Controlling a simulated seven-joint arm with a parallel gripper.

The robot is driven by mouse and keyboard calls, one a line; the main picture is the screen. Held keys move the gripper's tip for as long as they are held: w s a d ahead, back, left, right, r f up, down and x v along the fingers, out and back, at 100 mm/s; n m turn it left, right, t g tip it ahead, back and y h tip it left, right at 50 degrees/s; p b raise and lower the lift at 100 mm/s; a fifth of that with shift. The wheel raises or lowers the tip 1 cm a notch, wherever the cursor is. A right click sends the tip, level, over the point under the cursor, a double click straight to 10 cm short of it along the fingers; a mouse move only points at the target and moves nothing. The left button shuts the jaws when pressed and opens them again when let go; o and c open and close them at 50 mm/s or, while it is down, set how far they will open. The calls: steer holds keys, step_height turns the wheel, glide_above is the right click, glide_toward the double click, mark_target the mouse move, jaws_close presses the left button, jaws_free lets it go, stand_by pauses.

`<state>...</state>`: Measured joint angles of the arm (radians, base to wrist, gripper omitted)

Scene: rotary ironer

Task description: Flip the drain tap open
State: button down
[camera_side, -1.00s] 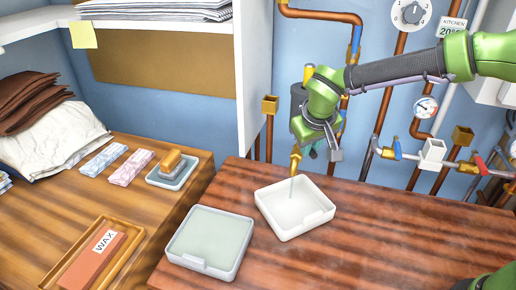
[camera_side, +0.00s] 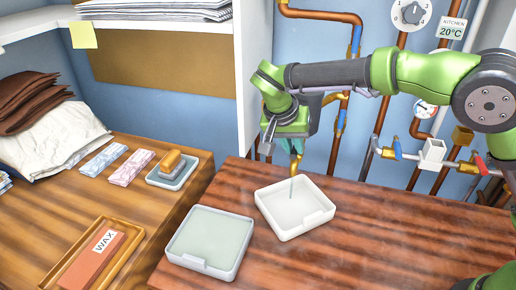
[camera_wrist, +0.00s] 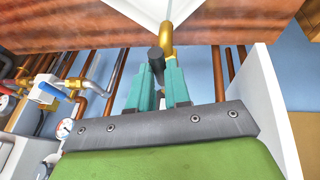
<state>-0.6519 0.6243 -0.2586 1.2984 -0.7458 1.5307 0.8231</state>
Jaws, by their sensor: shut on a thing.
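A thin pale stream (camera_side: 291,188) runs from the spout down into the tray. In the wrist view, the spout (camera_wrist: 166,38) shows beyond my fingertips, with a dark lever (camera_wrist: 155,54) beside it. My gripper (camera_wrist: 158,82) has its two teal fingers on either side of the dark lever, shut on it. In the side view, my gripper (camera_side: 290,145) is at the tap, and its wrist hides most of the tap body.
A pale green-grey tray (camera_side: 210,240) stands left of the white tray. Copper pipes (camera_side: 358,100) and small valves (camera_side: 432,152) line the wall at right. A white shelf side panel (camera_side: 253,80) rises close to my wrist at left. The wooden counter (camera_side: 400,235) is clear at right.

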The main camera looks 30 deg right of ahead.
steer(key=shift+a, duration=0.1)
stand_by(0.4)
steer(key=c, duration=1.4)
jaws_free()
steer(key=shift+o, duration=0.2)
steer(key=shift+r, duration=0.1)
steer(key=v, duration=1.6)
steer(key=shift+a+r, duration=0.3)
steer(key=shift+r, duration=0.05)
